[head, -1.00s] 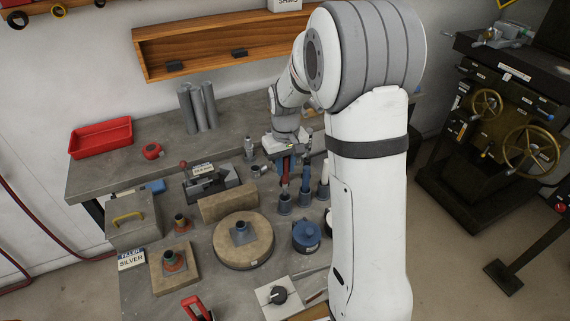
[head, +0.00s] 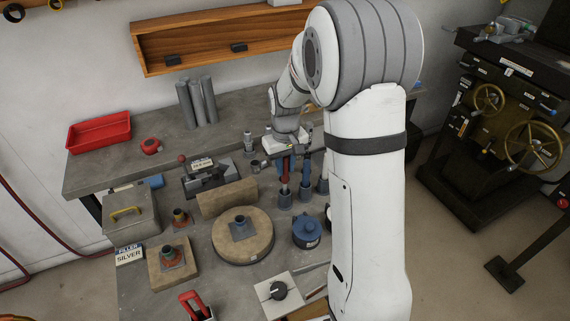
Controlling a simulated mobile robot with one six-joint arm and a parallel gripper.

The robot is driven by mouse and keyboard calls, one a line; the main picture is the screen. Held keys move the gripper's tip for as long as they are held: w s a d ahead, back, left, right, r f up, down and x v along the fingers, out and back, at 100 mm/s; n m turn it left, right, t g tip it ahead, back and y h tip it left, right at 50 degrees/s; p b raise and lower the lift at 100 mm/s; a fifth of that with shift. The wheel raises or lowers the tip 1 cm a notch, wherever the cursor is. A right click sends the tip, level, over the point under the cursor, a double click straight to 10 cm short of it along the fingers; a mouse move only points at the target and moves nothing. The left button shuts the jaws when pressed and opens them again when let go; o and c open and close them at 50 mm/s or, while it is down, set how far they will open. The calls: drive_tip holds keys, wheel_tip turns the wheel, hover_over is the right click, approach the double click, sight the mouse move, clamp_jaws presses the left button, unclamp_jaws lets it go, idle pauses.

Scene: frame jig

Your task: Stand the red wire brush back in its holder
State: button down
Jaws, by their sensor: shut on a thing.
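The red wire brush (head: 284,178) is upright under my gripper (head: 284,158), which is shut on its upper part. The brush's lower end meets the mouth of a blue-grey cup holder (head: 285,201) on the bench. I cannot tell how deep it sits in the cup. A blue-handled brush (head: 306,172) stands in its own cup just to the right. A pale-handled one (head: 323,172) stands farther right, partly hidden by my arm.
A round blue-grey tin (head: 306,233) stands in front of the cups. A round board (head: 242,250) and a tan block (head: 228,197) lie to the left. A red tray (head: 99,133) is at the back left.

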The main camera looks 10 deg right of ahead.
sight(285, 183)
drive_tip(key=shift+f, duration=0.3)
drive_tip(key=shift+f+b, duration=0.75)
drive_tip(key=shift+f, duration=0.25)
drive_tip(key=shift+f+b, duration=0.55)
drive_tip(key=shift+f, duration=0.05)
drive_tip(key=c, duration=1.2)
unclamp_jaws()
